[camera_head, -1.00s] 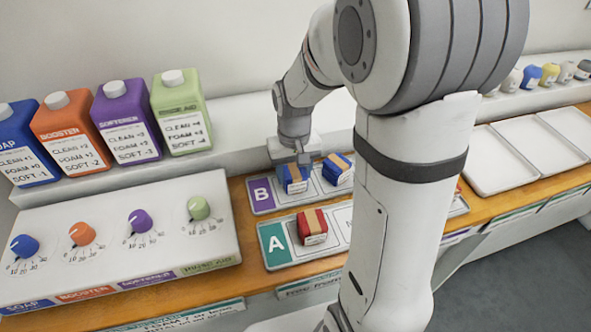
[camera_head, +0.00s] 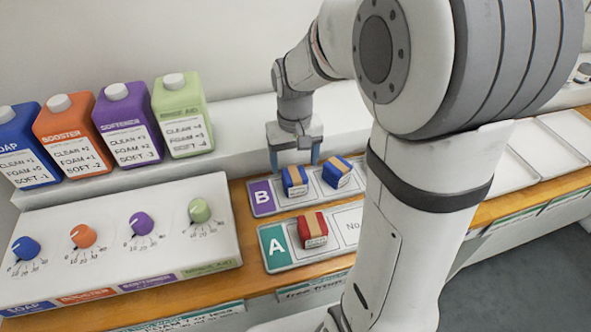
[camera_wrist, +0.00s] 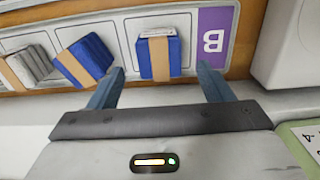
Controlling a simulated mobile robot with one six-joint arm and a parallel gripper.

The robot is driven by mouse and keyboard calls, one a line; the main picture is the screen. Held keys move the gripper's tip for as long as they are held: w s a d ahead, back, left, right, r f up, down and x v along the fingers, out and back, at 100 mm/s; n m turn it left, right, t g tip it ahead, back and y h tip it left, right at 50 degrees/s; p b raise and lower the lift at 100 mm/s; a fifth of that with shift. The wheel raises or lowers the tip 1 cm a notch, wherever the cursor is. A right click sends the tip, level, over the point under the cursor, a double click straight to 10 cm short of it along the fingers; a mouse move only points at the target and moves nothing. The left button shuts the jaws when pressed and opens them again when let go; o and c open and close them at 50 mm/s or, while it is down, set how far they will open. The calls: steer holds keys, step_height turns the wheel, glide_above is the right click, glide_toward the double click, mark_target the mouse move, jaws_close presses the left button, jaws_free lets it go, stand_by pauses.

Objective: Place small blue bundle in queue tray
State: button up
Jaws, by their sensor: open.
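A blue bundle (camera_head: 294,181) with a tan band lies in the first compartment of tray B (camera_head: 262,198), beside the purple label. It also shows in the wrist view (camera_wrist: 160,58). A second blue bundle (camera_head: 337,172) lies in the compartment to its right, and tilted in the wrist view (camera_wrist: 85,60). I cannot tell by size which is the small one, and no tray visibly reads "queue". My gripper (camera_head: 295,160) is open and empty, just behind and above the first bundle. Its fingers (camera_wrist: 160,80) stand apart, clear of that bundle.
A red bundle (camera_head: 313,230) lies in tray A (camera_head: 285,262), in front. A grey bundle (camera_wrist: 32,66) lies farther along tray B in the wrist view. Bottles (camera_head: 122,125) and a dial panel (camera_head: 120,240) stand left. Empty white trays (camera_head: 552,145) lie right, partly hidden by my arm.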

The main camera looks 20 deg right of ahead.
mark_target(295, 175)
step_height(295, 175, up, 7)
steer(key=s+f+t, duration=0.1)
steer(key=s+t, duration=0.1)
steer(key=s, duration=1.2)
steer(key=shift+f+t, duration=0.3)
steer(key=shift+d, duration=0.1)
stand_by(0.4)
